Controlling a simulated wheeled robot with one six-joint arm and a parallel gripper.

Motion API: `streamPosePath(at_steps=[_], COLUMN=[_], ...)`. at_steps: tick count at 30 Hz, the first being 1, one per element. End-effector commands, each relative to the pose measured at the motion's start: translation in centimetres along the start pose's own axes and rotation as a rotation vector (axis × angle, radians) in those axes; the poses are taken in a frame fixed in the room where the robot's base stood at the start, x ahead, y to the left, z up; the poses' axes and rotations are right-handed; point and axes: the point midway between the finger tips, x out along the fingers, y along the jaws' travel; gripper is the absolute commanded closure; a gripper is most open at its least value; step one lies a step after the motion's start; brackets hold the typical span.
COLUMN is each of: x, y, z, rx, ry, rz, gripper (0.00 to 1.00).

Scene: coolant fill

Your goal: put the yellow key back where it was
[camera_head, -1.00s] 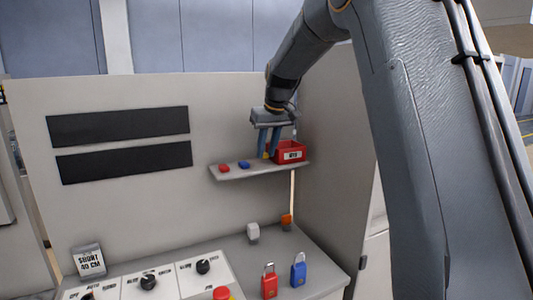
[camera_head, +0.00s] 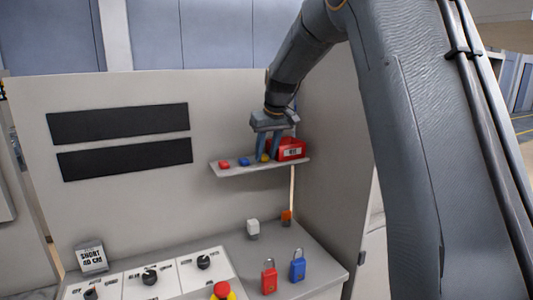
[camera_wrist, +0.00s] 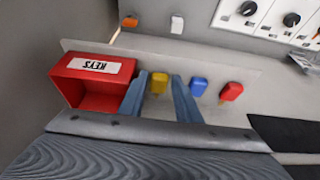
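The yellow key (camera_head: 265,157) rests on the small wall shelf (camera_head: 232,171), between the blue key (camera_head: 244,161) and the red box. In the wrist view the yellow key (camera_wrist: 159,83) lies between my two fingers, with a narrow gap on each side. My gripper (camera_head: 268,157) is open and reaches down over it; the gripper also shows in the wrist view (camera_wrist: 160,97). The fingers partly hide the key in the head view. The red box labelled KEYS (camera_wrist: 75,87) stands close beside one finger.
A red key (camera_head: 224,164) lies at the shelf's left end. Below, red (camera_head: 269,281) and blue (camera_head: 298,268) padlocks, a white piece (camera_head: 253,227) and an orange piece (camera_head: 287,216) stand on the counter. Knob panels (camera_head: 204,264) are at the front left.

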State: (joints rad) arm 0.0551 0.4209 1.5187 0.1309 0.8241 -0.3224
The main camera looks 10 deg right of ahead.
Motion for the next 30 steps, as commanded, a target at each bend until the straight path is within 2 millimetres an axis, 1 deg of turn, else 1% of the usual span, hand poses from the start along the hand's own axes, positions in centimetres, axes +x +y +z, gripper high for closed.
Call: streamPosePath(at_steps=[5, 12, 18, 24, 30], x=[-2.5, -7.5, -10.5, -11.8, -11.8], y=[0.1, 0.1, 0.1, 0.0, 0.0], z=[-0.1, -0.1, -0.1, 0.0, 0.0], rx=[0.0, 0.001, 0.001, 0.001, 0.001], ry=[0.006, 0.006, 0.004, 0.002, 0.0], rz=[0.002, 0.002, 0.001, 0.0, 0.0], gripper=[0.7, 0.7, 0.7, 0.7, 0.7])
